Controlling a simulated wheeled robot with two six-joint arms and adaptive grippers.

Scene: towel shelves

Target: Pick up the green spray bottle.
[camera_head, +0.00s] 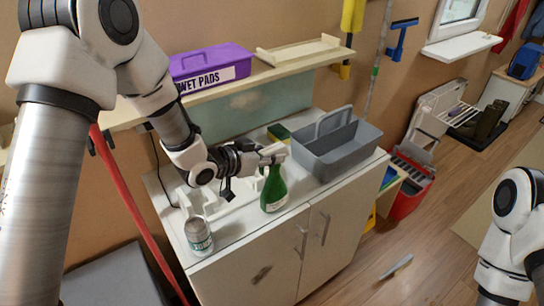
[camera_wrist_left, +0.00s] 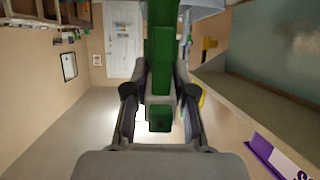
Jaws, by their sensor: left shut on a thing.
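In the left wrist view, green parts of the bottle (camera_wrist_left: 160,45) show between the two dark fingers (camera_wrist_left: 160,100). My right arm shows at the right edge of the head view, but its gripper is out of view.
A grey caddy (camera_head: 340,150) stands right of the bottle. A green and yellow sponge (camera_head: 279,132) lies behind. A shelf above holds a purple box (camera_head: 210,64). A red bucket (camera_head: 408,185) is on the floor.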

